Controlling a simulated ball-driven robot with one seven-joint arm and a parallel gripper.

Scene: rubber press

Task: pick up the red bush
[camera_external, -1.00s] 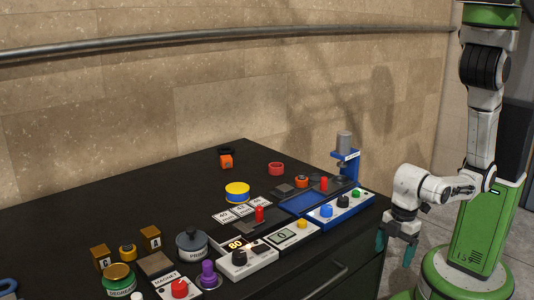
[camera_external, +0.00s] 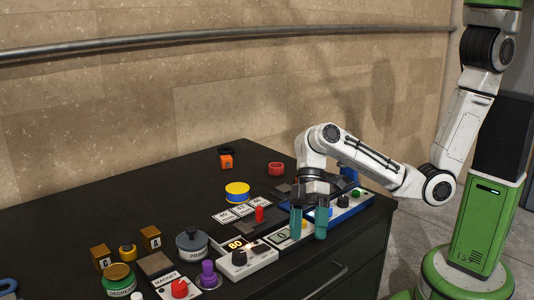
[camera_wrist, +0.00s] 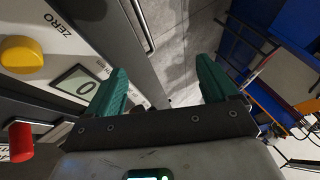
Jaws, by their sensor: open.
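The red bush appears to be the short red ring (camera_external: 276,168) lying on the black bench toward the back, in the external view. I do not make it out in the wrist view. My gripper (camera_external: 308,224) is open and empty, with its teal fingers pointing down. It is at the bench's front edge by the zero panel, in front of and to the right of the ring and apart from it. The open fingers also show in the wrist view (camera_wrist: 158,82), with floor between them.
The zero panel (camera_external: 282,237) with a display and yellow knob (camera_wrist: 22,55) is beside my fingers. My arm partly covers the blue press (camera_external: 349,172).

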